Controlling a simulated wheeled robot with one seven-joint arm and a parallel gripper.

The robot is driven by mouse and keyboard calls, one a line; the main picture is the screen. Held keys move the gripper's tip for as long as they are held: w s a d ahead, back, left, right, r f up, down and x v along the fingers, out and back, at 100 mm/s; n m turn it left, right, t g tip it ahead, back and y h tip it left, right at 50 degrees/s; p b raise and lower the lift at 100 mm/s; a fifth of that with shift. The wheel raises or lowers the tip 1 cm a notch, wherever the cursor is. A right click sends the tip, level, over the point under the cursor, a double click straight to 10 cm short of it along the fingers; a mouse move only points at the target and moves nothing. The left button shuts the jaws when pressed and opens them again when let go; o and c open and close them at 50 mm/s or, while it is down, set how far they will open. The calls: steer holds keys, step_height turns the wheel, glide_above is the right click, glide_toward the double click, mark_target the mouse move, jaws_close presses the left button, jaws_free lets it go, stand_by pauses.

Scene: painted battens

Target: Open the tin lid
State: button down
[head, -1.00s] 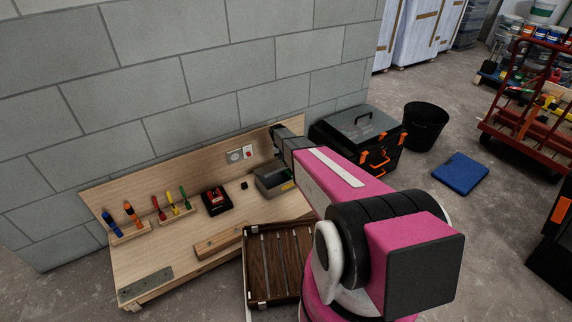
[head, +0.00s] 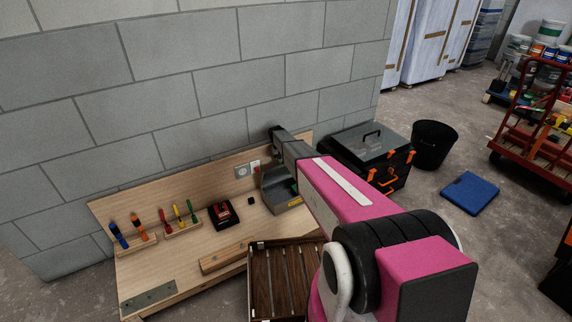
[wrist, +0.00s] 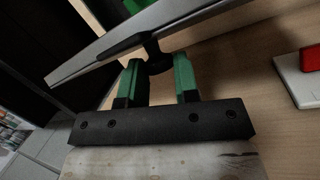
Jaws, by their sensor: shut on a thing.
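The grey metal tin (head: 284,204) stands at the right end of the wooden workbench, against the backboard. Its lid (head: 274,178) is tilted up at the back and the tin looks open at the front. In the wrist view the lid (wrist: 115,55) is a slanted grey plate with a dark knob (wrist: 155,58) on it. My gripper (wrist: 157,75) has its green fingers on either side of this knob, shut on it. In the head view my pink arm hides most of the gripper.
On the bench are a red-and-black device (head: 221,213), a small black block (head: 251,200), racked screwdrivers (head: 181,223) and a wooden batten (head: 225,257). A socket plate (head: 242,171) is on the backboard. A black toolbox (head: 362,148) stands right of the bench.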

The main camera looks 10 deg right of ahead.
steer(key=shift+w+a+f, duration=0.2)
steer(key=shift+w+a, duration=0.25)
steer(key=shift+a, duration=0.15)
steer(key=c, duration=0.8)
jaws_free()
steer(key=shift+c, duration=0.2)
steer(key=shift+r, duration=0.2)
steer(key=v, duration=1)
steer(key=shift+r, duration=0.25)
